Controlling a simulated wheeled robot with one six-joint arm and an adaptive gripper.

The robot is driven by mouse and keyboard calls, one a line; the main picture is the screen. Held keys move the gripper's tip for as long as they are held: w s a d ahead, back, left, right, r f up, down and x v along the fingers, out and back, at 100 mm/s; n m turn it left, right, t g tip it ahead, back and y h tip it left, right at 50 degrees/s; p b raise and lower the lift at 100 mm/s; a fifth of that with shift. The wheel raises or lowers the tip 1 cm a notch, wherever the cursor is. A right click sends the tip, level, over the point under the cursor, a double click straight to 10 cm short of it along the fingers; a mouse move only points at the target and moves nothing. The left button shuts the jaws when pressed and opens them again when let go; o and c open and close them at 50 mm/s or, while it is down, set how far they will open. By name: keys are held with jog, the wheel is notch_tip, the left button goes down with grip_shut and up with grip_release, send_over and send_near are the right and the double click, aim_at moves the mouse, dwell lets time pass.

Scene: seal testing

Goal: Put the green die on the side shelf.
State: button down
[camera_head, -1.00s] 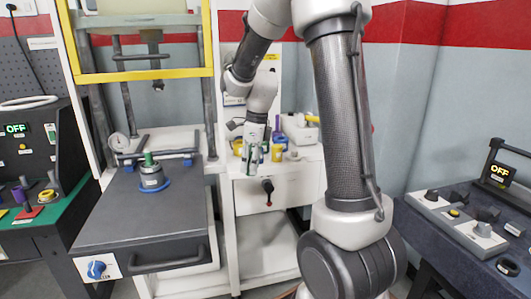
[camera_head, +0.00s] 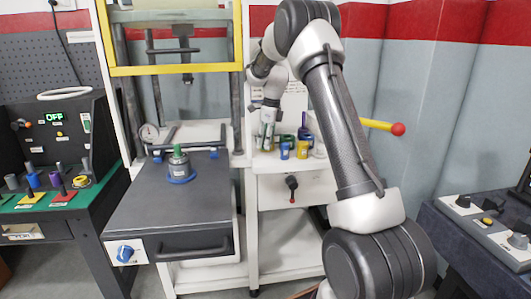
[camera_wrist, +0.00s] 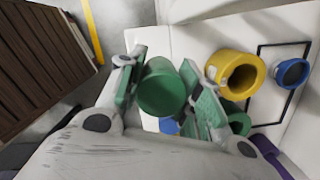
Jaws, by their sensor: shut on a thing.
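My gripper (camera_wrist: 168,88) is shut on the green die (camera_wrist: 160,92), a green cylinder between its two green-padded fingers in the wrist view. In the head view my gripper (camera_head: 267,134) hangs at the left part of the white side shelf (camera_head: 262,163), right of the press. The shelf's white top also shows below the fingers in the wrist view (camera_wrist: 195,35). I cannot tell whether the die touches the shelf. A second green piece (camera_wrist: 238,120) is partly hidden behind the right finger.
The press table (camera_head: 160,208) holds a green-topped grey cylinder (camera_head: 179,165). A red-tipped yellow lever (camera_head: 380,125) juts out right.

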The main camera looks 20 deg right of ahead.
aim_at(264, 160)
jog(key=shift+w+f, duration=0.2)
jog(key=shift+f, duration=2.4)
jog(key=shift+f, duration=0.1)
jog(key=c, duration=1)
grip_release()
